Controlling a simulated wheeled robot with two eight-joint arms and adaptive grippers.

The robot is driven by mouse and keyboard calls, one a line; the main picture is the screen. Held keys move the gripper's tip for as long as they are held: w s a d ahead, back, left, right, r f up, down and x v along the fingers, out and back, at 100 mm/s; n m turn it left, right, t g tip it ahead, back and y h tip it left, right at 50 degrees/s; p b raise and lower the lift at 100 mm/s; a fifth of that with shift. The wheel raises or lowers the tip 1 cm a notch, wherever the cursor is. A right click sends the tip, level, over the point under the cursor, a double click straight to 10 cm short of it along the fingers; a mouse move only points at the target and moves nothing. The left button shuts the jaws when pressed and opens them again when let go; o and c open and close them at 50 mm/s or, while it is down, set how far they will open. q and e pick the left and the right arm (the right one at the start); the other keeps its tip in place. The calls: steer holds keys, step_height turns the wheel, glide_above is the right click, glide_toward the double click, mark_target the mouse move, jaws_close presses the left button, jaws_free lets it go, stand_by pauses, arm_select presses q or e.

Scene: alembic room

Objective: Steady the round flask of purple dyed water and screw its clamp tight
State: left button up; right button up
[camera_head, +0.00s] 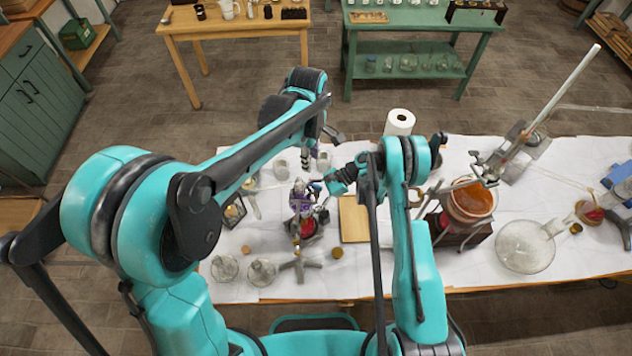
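The round flask of purple dyed water (301,202) is on the white-covered bench in front of me, small in view and partly covered. A metal stand (299,264) with spread feet is just below it in the picture. My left gripper (305,167) points down from above, close over the flask. My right gripper (322,187) reaches in from the right, close beside the flask's upper part. The fingers of both are too small and crowded to tell whether they touch anything. The clamp and its screw cannot be made out clearly among the grippers.
A wooden board (354,220) lies right of the flask. Clear glass flasks (262,272) stand at the front left. A paper roll (399,122) stands at the back edge. A bowl of orange liquid (472,201) and a large round flask (524,246) are farther right.

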mark_target(316, 185)
arm_select(q)
steer(key=shift+n, duration=0.4)
steer(key=f, duration=0.4)
steer(key=d+f, duration=0.1)
steer(key=f, duration=0.8)
steer(key=shift+w+d+f, duration=0.15)
steer(key=shift+w+f, duration=0.05)
jaws_close()
